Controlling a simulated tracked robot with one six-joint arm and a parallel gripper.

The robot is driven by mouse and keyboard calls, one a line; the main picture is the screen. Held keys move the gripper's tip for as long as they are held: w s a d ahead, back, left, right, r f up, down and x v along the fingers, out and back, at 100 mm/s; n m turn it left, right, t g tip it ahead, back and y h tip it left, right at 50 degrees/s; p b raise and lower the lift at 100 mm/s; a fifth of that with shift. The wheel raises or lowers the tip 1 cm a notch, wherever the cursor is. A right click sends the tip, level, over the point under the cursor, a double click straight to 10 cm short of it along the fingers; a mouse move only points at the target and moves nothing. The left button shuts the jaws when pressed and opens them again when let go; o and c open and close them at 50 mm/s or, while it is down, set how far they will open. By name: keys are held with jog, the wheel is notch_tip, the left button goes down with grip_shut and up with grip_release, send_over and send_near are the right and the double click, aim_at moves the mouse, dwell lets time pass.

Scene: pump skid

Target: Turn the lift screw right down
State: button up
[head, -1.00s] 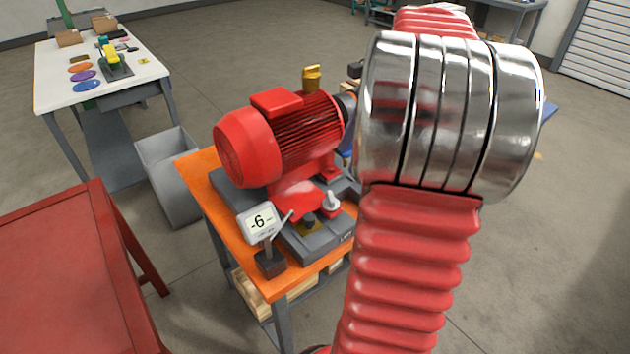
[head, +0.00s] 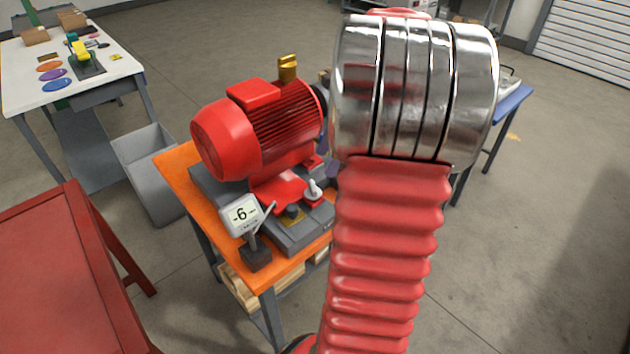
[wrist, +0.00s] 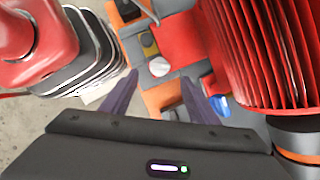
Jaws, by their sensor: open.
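The lift screw appears to be the pale upright knob (head: 313,190) beside the motor's red foot, on the grey base (head: 290,238). In the wrist view its round grey head (wrist: 159,67) shows between and beyond the fingertips. My gripper (wrist: 159,77) is open, with its two dark fingers apart and nothing seen between them; I cannot tell the distance to the knob. The display (head: 241,214) on a stand reads -6. The red motor (head: 258,130) sits above the base.
The orange table (head: 180,175) carries the skid. In the wrist view the motor's red fins (wrist: 265,50) are close on the right. A red table (head: 60,270), a grey bin (head: 150,170) and a white table (head: 25,85) stand to the left.

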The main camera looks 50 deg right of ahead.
aim_at(313, 185)
jog(key=x, duration=0.8)
jog(key=shift+w+a+f, duration=0.1)
jog(key=shift+f, duration=0.2)
jog(key=shift+c, duration=0.5)
jog(key=c, duration=0.9)
jog(key=shift+a, duration=0.15)
jog(key=shift+c, duration=0.3)
